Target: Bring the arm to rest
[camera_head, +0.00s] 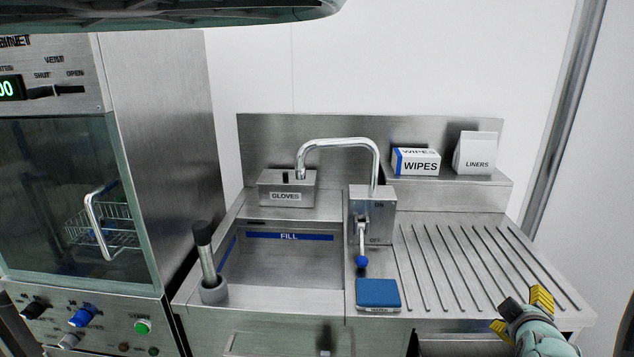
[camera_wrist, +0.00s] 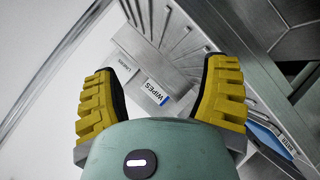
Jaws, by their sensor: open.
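My gripper (camera_head: 519,313) is at the lower right in the head view, over the front right edge of the ribbed drainboard (camera_head: 470,262). Its two yellow ribbed fingers are spread apart with nothing between them. In the wrist view the gripper (camera_wrist: 160,95) also shows open and empty, with the drainboard, the wipes box (camera_wrist: 157,91) and the liners box (camera_wrist: 124,66) beyond the fingers. Most of my arm is outside the head view.
A steel sink (camera_head: 290,265) with a curved faucet (camera_head: 340,143) stands left of the drainboard. A blue pad (camera_head: 377,292) lies at its front edge. A cabinet with a glass door (camera_head: 75,200) fills the left. The wall is at the right.

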